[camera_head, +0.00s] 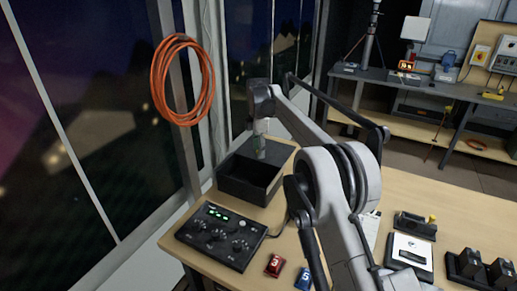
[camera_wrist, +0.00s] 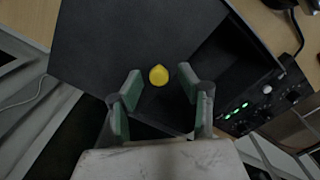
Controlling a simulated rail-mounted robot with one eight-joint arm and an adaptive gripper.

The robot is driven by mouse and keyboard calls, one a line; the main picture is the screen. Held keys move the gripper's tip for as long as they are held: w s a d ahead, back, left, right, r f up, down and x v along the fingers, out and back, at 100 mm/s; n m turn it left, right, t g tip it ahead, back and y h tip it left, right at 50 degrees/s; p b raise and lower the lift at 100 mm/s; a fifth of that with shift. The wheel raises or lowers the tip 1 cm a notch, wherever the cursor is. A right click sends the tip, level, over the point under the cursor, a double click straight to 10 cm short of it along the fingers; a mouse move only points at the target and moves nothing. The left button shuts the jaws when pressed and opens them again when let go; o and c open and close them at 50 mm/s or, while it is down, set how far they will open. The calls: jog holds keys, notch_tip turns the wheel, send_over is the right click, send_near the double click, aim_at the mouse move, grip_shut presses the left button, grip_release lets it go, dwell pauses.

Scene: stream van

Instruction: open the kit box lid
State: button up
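The kit box (camera_head: 242,188) is a black box on the wooden bench by the window. A dark grey flat panel, its lid (camera_head: 280,151), shows at its far right; the nearer part looks darker and recessed, but how far the box is open I cannot tell. In the wrist view the dark lid (camera_wrist: 115,45) fills the middle, with a round yellow knob (camera_wrist: 158,75). My gripper (camera_head: 261,149) points down over the box. In the wrist view my gripper (camera_wrist: 160,88) is open, its green-padded fingers on either side of the knob, with gaps visible.
A black control panel (camera_head: 221,236) with green lights stands close in front of the box. Red (camera_head: 275,265) and blue (camera_head: 304,278) numbered blocks lie nearby. An orange cable coil (camera_head: 182,80) hangs on the window post at left. Bare bench shows right of my arm.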

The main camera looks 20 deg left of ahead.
notch_tip(320, 180, up, 12)
dwell(0.6)
dwell(0.4)
